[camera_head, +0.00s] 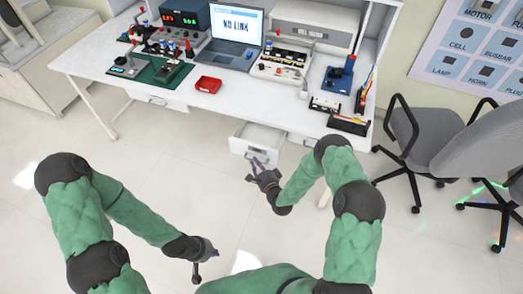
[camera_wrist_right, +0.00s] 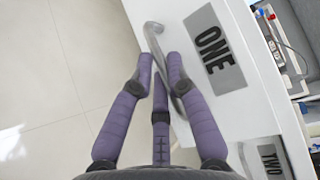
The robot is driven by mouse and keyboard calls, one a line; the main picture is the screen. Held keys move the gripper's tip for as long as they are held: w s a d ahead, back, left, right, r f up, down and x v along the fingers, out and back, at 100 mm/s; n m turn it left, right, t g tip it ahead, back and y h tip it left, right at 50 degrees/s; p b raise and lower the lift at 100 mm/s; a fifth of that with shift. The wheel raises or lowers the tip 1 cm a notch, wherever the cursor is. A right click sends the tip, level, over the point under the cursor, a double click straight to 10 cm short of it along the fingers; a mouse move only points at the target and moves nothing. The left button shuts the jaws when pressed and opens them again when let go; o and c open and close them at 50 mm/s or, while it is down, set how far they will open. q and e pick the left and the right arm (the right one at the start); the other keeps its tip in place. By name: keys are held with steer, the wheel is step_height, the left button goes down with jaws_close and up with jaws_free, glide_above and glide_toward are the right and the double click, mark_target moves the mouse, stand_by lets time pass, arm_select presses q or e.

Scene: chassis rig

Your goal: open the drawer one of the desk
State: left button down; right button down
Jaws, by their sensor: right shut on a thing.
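The desk (camera_head: 225,78) stands against the back wall. Its drawer labelled ONE (camera_wrist_right: 215,50) stands pulled out, and its inside shows in the head view (camera_head: 263,136). The drawer's curved metal handle (camera_wrist_right: 151,38) is on the front, beside the label. My right gripper (camera_head: 257,163) is at the drawer front, its purple fingers (camera_wrist_right: 160,75) shut on the handle and partly hiding it. My left gripper (camera_head: 197,272) hangs low over the floor, away from the desk; its finger opening is too small to judge.
A drawer labelled TWO (camera_wrist_right: 268,158) sits beside drawer ONE. A laptop (camera_head: 236,30), a red tray (camera_head: 208,85) and electronics stand on the desktop. Grey office chairs (camera_head: 425,140) stand to the right. The floor in front of the desk (camera_head: 170,140) is clear.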

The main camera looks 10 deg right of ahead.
steer(key=s+a, duration=0.3)
steer(key=s, duration=0.2)
steer(key=shift+s+a+p, duration=0.15)
steer(key=shift+a+p, duration=0.1)
steer(key=shift+p, duration=0.15)
steer(key=c, duration=1.5)
jaws_free()
steer(key=v, duration=1.2)
steer(key=shift+f, duration=0.15)
